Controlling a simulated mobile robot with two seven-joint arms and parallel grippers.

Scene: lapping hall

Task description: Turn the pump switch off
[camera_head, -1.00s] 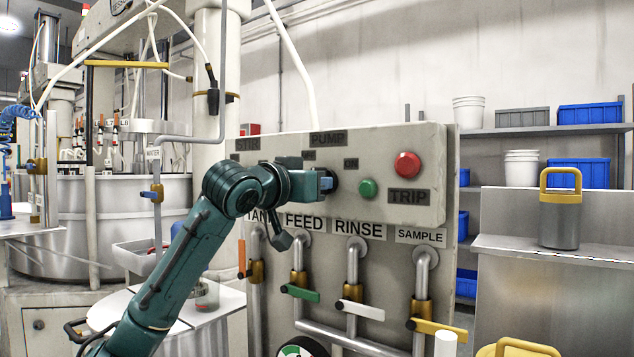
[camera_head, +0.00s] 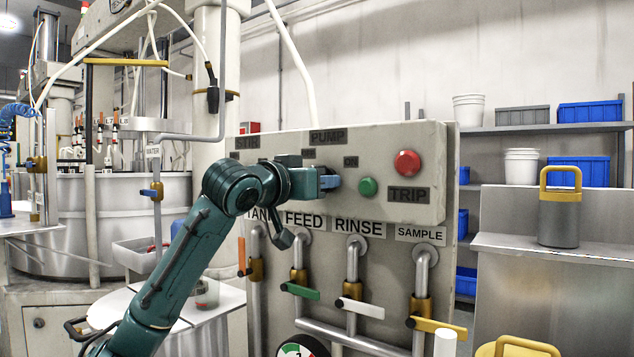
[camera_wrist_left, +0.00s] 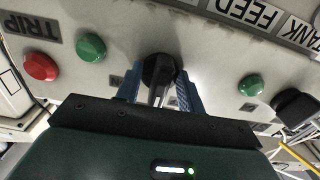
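The pump switch (camera_wrist_left: 158,72) is a black rotary knob with a bar handle on the grey control panel (camera_head: 415,140), below the PUMP label (camera_head: 328,137). In the head view my left gripper (camera_head: 329,182) reaches the panel from the left and largely hides the knob. In the left wrist view the two blue fingers of my left gripper (camera_wrist_left: 158,80) stand on either side of the knob's handle. Gaps seem to show between the fingers and the handle, so it looks open around it. The exact handle angle is hard to tell. My right gripper is not in view.
A green button (camera_head: 368,187), a red TRIP button (camera_head: 407,163) and the STIR label (camera_head: 247,144) share the panel. The left wrist view shows another black knob (camera_wrist_left: 296,107). Pipes with coloured valve levers, such as the white one (camera_head: 360,309), stand below.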

